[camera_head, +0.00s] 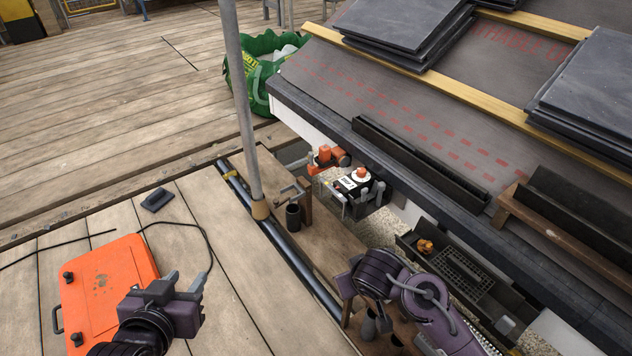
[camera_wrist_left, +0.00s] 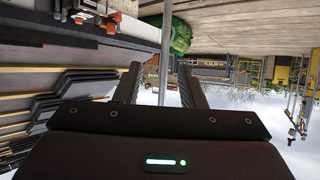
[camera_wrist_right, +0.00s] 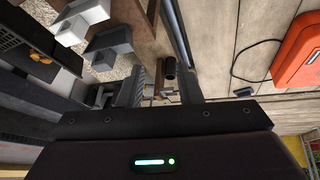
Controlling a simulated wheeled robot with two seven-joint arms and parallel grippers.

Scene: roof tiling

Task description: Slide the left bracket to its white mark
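I cannot tell for certain which part is the left bracket. An orange fitting (camera_head: 325,158) and a black-and-white unit with an orange knob (camera_head: 357,183) sit along the roof's eave in the head view. Grey pieces with pale tops (camera_wrist_right: 82,20) show at the upper left of the right wrist view. I cannot make out a white mark. My left gripper (camera_head: 182,284) is open and empty above the deck, left of the eave. Its spread fingers show in the left wrist view (camera_wrist_left: 160,88). My right gripper (camera_wrist_right: 160,82) is open and empty; its fingertips are unclear in the head view.
An orange case (camera_head: 105,285) lies on the deck at lower left. An upright pole (camera_head: 240,100) stands between deck and roof. A dark tray (camera_head: 465,270) hangs by the eave at right. Slate stacks (camera_head: 410,25) rest on the roof. The deck's upper left is mostly clear.

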